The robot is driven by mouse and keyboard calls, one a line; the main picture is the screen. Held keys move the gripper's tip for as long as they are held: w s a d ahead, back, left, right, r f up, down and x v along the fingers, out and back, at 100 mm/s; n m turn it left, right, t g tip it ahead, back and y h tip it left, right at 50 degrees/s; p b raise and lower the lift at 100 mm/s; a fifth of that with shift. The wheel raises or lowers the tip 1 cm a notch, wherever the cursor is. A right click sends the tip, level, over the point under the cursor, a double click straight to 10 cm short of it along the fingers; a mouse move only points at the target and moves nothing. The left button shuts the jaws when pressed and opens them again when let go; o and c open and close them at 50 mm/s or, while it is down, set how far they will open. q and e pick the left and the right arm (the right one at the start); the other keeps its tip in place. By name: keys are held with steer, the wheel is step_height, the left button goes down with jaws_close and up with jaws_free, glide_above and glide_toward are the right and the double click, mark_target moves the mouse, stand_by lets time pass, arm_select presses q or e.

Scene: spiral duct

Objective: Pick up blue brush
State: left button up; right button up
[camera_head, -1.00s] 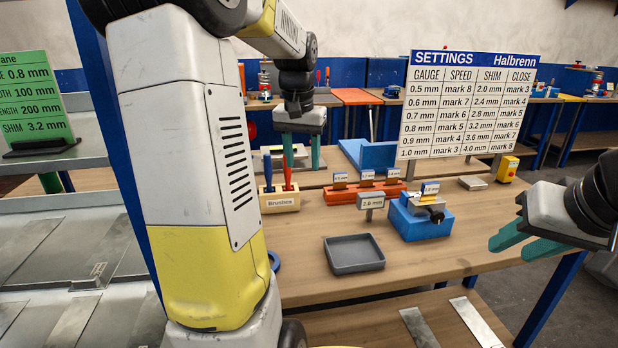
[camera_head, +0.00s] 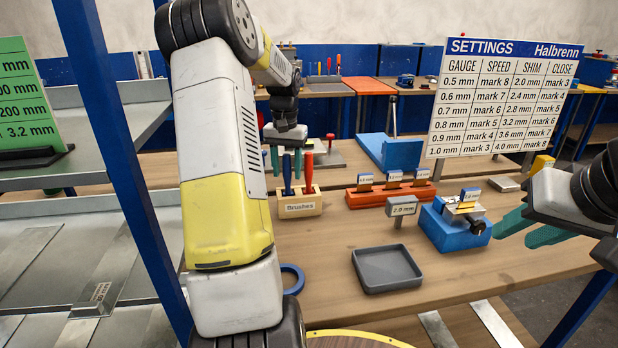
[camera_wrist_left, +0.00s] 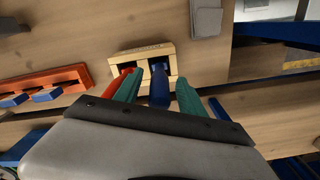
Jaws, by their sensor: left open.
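The blue brush (camera_head: 287,175) stands upright in the wooden holder labelled "Brushes" (camera_head: 300,207). A red brush (camera_head: 308,172) stands right of it. My left gripper (camera_head: 286,165) is open above the holder, around the upper handles' height. In the left wrist view the blue handle (camera_wrist_left: 159,86) lies between the teal fingers (camera_wrist_left: 160,77), with no clear contact on both sides. The red handle (camera_wrist_left: 115,84) is just outside the left finger, very close to it. The brush bristles are hidden in the holder. My right gripper (camera_head: 526,229) is open and empty at the right.
A blue ring (camera_head: 292,279) lies on the table (camera_head: 330,255). The settings board (camera_head: 500,98) stands behind.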

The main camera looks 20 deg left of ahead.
mark_target(288, 192)
arm_select(q)
steer(key=shift+f, duration=1.6)
jaws_close()
